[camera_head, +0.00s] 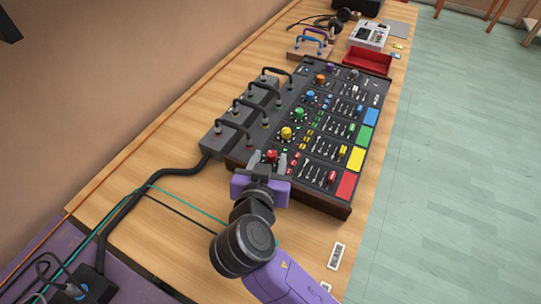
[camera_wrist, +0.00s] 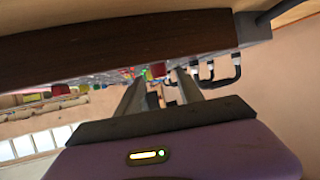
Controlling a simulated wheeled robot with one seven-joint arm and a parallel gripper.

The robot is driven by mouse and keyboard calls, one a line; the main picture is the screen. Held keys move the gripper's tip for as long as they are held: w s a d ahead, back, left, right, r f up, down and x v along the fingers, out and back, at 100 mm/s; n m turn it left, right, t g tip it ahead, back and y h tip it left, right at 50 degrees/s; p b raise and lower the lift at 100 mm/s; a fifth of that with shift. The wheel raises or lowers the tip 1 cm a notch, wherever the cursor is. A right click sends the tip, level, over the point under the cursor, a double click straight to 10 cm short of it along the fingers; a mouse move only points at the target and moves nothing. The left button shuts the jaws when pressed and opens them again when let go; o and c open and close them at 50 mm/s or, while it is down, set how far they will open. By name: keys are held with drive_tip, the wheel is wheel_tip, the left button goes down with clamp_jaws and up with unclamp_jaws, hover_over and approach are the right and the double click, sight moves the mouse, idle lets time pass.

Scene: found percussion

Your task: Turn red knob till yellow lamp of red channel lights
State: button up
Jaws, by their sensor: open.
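The red knob (camera_head: 271,154) is on the near-left part of the dark console (camera_head: 318,204), in the row with the red pad (camera_head: 346,185). My open purple gripper (camera_head: 269,160) is at this knob, with one finger to each side of it in the head view. In the wrist view the red knob (camera_wrist: 157,69) shows between and beyond the two fingertips (camera_wrist: 159,76). I cannot tell whether the fingers touch it. Small coloured lamps sit beside the knob, too small to tell which is the yellow one or whether it is lit.
Yellow (camera_head: 287,133), green (camera_head: 298,113) and blue (camera_head: 310,96) knobs lie further up the console. A grey box (camera_head: 213,144) with black cables stands along its left side. A red tray (camera_head: 368,60) is behind it.

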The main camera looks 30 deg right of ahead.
drive_tip(key=v, duration=0.6)
idle(0.4)
